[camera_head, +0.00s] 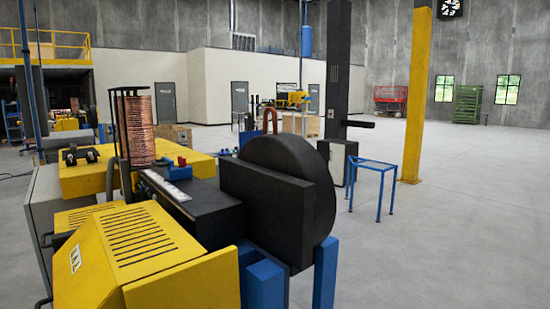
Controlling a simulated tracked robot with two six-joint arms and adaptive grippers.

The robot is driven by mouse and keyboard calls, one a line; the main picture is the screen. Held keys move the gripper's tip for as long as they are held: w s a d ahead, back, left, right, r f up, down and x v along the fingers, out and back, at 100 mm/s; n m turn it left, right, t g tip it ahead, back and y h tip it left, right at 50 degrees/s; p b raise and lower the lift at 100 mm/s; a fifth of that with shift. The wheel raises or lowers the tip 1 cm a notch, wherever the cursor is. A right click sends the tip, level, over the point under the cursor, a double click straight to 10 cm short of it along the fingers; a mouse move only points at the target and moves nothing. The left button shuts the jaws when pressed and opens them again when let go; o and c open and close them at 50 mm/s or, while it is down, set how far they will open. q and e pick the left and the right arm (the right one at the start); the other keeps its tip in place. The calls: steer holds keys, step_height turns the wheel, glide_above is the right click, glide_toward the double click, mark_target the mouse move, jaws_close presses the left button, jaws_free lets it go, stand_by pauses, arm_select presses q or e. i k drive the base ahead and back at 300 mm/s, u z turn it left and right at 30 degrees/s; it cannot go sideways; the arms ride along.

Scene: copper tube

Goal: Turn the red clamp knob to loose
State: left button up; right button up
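A small red part (182,161), which may be the red clamp knob, sits on top of the machine, just right of the copper coil (141,128). It is too small to tell which way it is turned. It stands at a blue block (178,173) on a pale plate (164,186) above the machine's black body (197,208). Neither of my grippers is in view.
The machine has a vented yellow housing (135,240), a large black wheel (300,165) and blue legs (325,272). A blue frame stand (371,163) and a yellow column (418,100) stand to the right. The grey floor (450,235) at right is clear.

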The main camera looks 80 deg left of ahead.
mark_target(182, 163)
steer(key=z, duration=0.1)
steer(key=i, duration=0.15)
steer(key=u, duration=1.55)
steer(key=i, duration=4.45)
steer(key=u, duration=2.25)
